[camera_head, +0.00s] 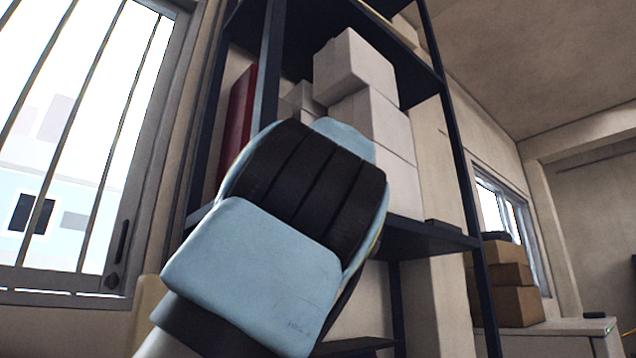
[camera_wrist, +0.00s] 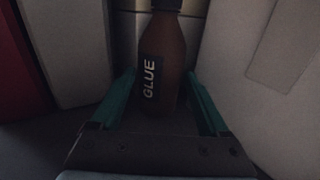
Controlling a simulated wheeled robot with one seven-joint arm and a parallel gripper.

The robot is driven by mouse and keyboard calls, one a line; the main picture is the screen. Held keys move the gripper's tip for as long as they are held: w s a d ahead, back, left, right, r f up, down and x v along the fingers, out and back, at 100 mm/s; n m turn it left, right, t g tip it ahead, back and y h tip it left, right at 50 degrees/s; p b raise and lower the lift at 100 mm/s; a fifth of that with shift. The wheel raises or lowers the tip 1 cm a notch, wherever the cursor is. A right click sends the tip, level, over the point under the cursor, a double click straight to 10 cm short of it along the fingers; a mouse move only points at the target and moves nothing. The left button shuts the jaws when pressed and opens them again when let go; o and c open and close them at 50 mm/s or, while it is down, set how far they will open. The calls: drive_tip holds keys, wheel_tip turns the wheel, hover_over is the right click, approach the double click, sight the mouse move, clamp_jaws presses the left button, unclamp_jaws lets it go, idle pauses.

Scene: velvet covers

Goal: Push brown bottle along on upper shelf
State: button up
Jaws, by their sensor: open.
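The brown bottle (camera_wrist: 165,62) stands upright in the wrist view, with a dark cap and a dark label reading GLUE. My gripper (camera_wrist: 158,95) is open, with one green finger on each side of the bottle's lower part. I cannot tell whether either finger touches it. In the head view my own arm covers the bottle and the gripper. The shelf (camera_head: 425,237) that my arm reaches to is dark and holds white boxes.
White boxes (camera_head: 372,115) are stacked on the shelf. A red item (camera_head: 238,125) stands at its left, and it also shows in the wrist view (camera_wrist: 12,70). Pale surfaces flank the bottle closely. A dark upright post (camera_head: 272,65) is beside my arm. Brown boxes (camera_head: 508,285) stand at the right.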

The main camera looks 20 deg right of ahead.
drive_tip(key=shift+w+d, duration=0.1)
drive_tip(key=shift+w, duration=0.4)
clamp_jaws()
idle(0.4)
